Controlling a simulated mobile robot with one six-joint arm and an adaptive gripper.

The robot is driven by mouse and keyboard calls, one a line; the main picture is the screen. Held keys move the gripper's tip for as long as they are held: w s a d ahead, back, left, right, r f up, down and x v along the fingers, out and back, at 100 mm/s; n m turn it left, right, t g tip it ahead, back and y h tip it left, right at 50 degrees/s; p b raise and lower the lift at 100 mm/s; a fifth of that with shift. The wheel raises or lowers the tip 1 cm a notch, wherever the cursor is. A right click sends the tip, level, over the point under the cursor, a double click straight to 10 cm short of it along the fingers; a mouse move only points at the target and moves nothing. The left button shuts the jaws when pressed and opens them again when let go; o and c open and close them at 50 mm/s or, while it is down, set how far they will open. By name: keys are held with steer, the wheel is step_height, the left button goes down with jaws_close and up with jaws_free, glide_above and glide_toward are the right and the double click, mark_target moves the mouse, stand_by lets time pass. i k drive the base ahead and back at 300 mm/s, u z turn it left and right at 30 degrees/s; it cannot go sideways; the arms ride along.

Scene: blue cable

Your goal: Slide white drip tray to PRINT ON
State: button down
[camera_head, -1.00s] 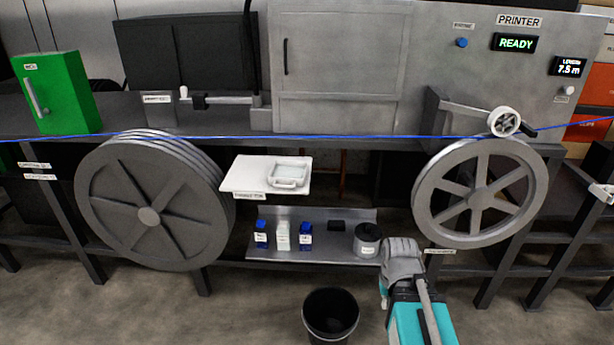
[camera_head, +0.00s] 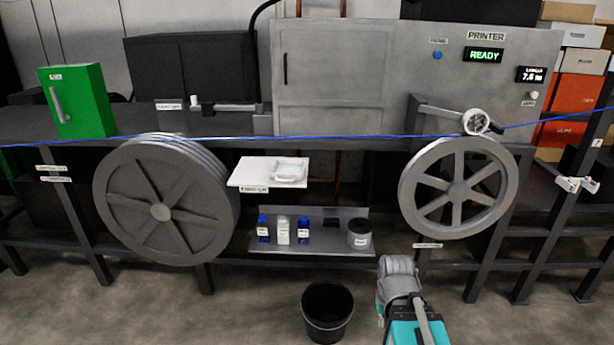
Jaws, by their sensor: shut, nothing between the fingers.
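The white drip tray (camera_head: 290,170) is a small shallow tray with a raised rim. It sits on the right part of a flat white plate (camera_head: 248,172) below the blue cable, between the two big wheels. A small label is on the plate's front edge; its text is too small to read surely. No PRINT ON marking is legible. My arm's grey and teal links (camera_head: 398,275) show at the lower right, well below and right of the tray and apart from it. My gripper's fingers are not visible.
The blue cable (camera_head: 330,136) runs across above the plate, between the dark grey wheel (camera_head: 160,212) and the light grey wheel (camera_head: 459,188). A metal shelf below holds several bottles and a grey pot (camera_head: 360,234). A black bucket (camera_head: 327,312) stands on the floor near my arm.

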mark_target(282, 170)
steer(key=z, duration=0.2)
steer(key=i, duration=1.25)
steer(key=u, duration=0.25)
